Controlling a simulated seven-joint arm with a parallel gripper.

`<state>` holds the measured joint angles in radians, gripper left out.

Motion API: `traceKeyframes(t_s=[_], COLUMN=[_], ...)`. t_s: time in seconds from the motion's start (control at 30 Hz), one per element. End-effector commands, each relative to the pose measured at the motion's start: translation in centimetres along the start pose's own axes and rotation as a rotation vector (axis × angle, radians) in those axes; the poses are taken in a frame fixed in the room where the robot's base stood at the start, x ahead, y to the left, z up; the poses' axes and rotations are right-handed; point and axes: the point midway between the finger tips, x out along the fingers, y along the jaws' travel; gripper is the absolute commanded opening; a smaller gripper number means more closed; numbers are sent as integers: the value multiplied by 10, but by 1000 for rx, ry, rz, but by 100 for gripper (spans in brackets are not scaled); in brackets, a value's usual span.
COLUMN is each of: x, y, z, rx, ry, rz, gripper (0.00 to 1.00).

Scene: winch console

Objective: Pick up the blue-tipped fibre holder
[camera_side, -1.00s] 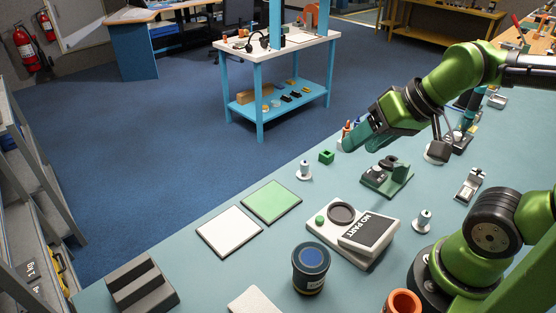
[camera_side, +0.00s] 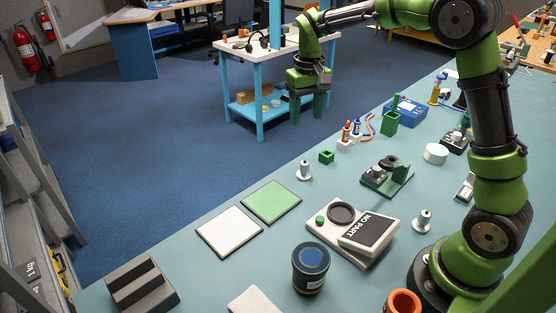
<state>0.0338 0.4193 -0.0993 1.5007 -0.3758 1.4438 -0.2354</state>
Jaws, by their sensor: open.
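The blue-tipped fibre holder (camera_side: 357,128) stands upright at the far edge of the bench. A similar orange-tipped holder (camera_side: 346,130) stands just to its left, and both appear to rise from a small white block (camera_side: 345,143). My gripper (camera_side: 308,108) points down with its two green fingers apart and nothing between them. In the picture it is up and to the left of the holders, clear of them, with the floor and the blue shelf stand behind it. How far it is from them in depth I cannot tell.
Close to the holders are a small green block (camera_side: 327,157), a green cup (camera_side: 390,122), a blue box (camera_side: 408,112) and an orange-and-blue cable (camera_side: 368,127). A green fixture (camera_side: 388,177) and a white post (camera_side: 304,171) stand nearer. The bench (camera_side: 265,235) is bare in places.

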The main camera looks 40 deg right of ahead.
Motion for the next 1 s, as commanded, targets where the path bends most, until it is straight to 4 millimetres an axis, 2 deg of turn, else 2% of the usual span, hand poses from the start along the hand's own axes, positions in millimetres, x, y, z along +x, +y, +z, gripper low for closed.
traceKeyframes(t_s=[0.4, 0.5, 0.77, 1.0], x=[85, 101, 121, 156], y=[0, 0, 0, 2], z=[4, 3, 4, 6], rx=[-2, -4, -2, -3], ry=[-12, -10, -8, -10], rz=[-1, -1, -2, -2], gripper=[56, 56, 56, 56])
